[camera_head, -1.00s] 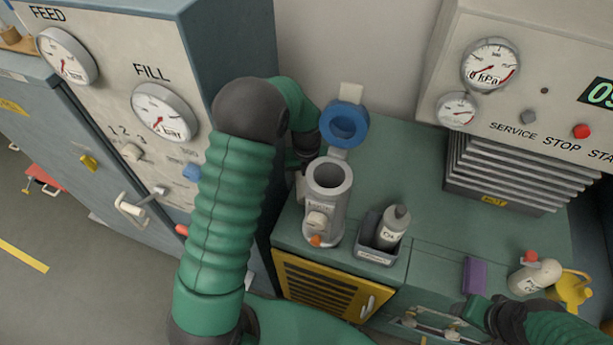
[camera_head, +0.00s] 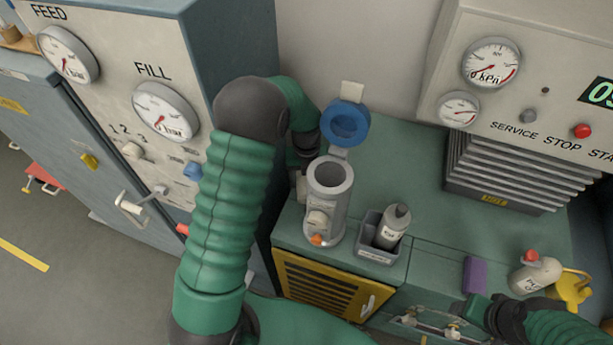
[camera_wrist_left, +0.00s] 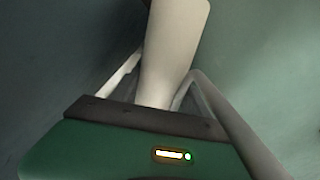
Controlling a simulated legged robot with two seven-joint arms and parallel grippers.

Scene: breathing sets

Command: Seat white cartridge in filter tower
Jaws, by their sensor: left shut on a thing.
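The filter tower (camera_head: 327,212) is a grey upright cylinder on the green counter, its round top opening uncovered. A blue ring-shaped cap (camera_head: 345,122) stands open behind it. My left gripper (camera_head: 303,165) is just left of and behind the tower, mostly hidden by my forearm. In the left wrist view it (camera_wrist_left: 163,88) is shut on a smooth white cartridge (camera_wrist_left: 172,45), which extends away between the fingers. A pale piece at the tower's left may be the cartridge; I cannot tell. My right gripper (camera_head: 478,308) is low at right, its fingers unclear.
A grey caddy (camera_head: 378,254) holding a grey bottle (camera_head: 393,226) stands right of the tower. A purple block (camera_head: 475,273), a white red-capped bottle (camera_head: 535,276) and a yellow can (camera_head: 572,288) stand further right. The blue cabinet (camera_head: 232,60) rises at left.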

